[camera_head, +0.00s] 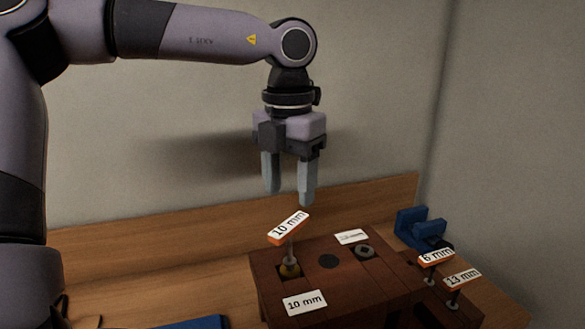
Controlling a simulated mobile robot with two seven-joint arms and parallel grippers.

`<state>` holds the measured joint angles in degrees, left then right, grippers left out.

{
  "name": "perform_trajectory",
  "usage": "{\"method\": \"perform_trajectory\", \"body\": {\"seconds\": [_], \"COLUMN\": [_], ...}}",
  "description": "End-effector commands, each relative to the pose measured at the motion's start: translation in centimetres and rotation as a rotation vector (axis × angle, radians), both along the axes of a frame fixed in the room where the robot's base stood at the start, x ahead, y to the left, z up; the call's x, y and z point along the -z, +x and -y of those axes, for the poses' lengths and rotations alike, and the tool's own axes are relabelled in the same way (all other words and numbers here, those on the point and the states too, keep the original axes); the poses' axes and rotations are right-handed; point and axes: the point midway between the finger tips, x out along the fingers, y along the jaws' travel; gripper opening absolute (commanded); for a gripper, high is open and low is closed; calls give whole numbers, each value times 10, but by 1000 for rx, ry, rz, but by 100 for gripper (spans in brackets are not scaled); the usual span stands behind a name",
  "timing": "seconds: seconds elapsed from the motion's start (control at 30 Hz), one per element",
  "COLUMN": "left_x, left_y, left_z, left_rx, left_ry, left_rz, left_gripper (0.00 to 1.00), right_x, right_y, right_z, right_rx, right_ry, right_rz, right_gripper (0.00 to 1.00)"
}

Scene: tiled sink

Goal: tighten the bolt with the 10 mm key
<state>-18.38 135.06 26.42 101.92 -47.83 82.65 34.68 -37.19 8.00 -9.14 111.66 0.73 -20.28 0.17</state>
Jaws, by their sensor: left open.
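The 10 mm key (289,229) has an orange handle with a white "10 mm" label. How the key's tip sits in the bolt is too small to tell. A "10 mm" label (305,303) lies on the block in front of the bolt. My left gripper (289,195) points down, open and empty, just above the key's handle and apart from it. My right gripper is not in view.
To the right stand another small key (436,258) and a 13 mm key (463,278). A blue object (420,228) stands behind. Walls close off the back and right.

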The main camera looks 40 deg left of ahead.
Motion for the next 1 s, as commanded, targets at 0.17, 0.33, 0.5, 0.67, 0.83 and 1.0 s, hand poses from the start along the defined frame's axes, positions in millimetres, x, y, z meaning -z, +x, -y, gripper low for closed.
{"method": "perform_trajectory", "body": {"seconds": [0.17,0.33,0.5,0.67,0.83,1.0], "left_x": [0,9,25,47,68,84], "left_y": [0,0,-1,0,0,0], "left_z": [0,0,0,0,0,0], "left_rx": [2,2,2,1,0,1], "left_ry": [11,10,8,9,10,9], "left_rz": [0,-1,-2,-1,0,0], "left_gripper": [55,55,55,55,55,55], "right_x": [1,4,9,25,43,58], "right_y": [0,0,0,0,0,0], "right_z": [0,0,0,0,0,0], "right_rx": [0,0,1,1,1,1], "right_ry": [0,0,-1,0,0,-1], "right_rz": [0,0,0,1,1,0], "right_gripper": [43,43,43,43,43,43]}}
